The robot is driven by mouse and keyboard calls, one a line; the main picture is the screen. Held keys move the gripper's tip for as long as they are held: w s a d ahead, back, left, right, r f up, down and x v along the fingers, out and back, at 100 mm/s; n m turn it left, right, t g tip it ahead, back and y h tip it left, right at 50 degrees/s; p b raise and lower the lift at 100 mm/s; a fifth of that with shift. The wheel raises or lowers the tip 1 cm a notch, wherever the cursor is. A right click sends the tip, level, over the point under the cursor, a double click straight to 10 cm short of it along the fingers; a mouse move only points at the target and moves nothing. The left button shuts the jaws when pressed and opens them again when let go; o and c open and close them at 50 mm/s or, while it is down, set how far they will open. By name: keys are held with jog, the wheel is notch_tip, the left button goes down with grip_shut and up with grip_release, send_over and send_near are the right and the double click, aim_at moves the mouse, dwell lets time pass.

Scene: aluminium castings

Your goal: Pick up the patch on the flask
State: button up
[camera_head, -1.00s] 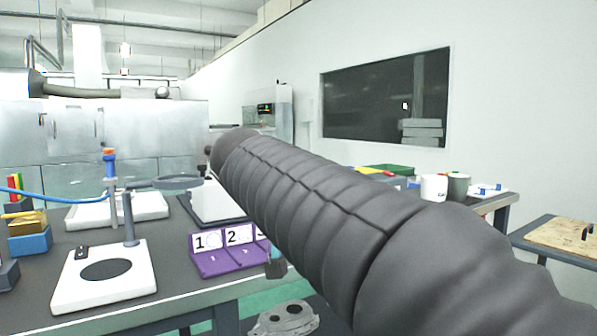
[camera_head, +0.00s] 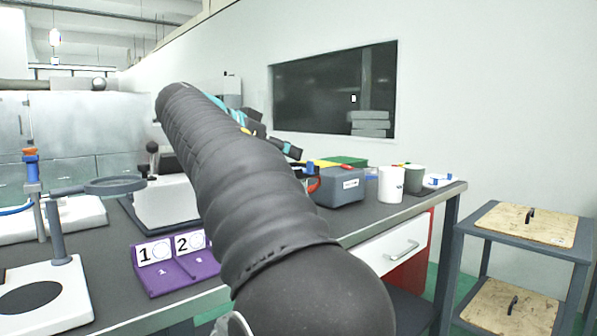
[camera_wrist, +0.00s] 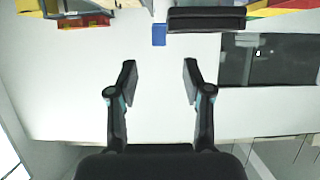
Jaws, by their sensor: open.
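I cannot make out for certain which thing is the flask or the patch in either view. My gripper (camera_head: 272,133) shows partly behind my dark arm in the head view, above the back of the workbench. In the wrist view my gripper (camera_wrist: 160,82) is open, with its two fingers well apart and only pale wall between them. A grey toolbox (camera_head: 340,188) on the bench is below and to the right of my gripper in the head view. My arm hides the middle of the bench.
The workbench (camera_head: 120,238) holds a purple numbered stand (camera_head: 172,274), a magnifier (camera_head: 115,186), a white mug (camera_head: 391,184) and a grey mug (camera_head: 414,178). At right, a grey shelf unit (camera_head: 470,232) carries wooden boards (camera_head: 528,224) with black handles. A dark window (camera_head: 335,95) is behind.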

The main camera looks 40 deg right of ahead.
jog(key=x, duration=0.7)
grip_shut()
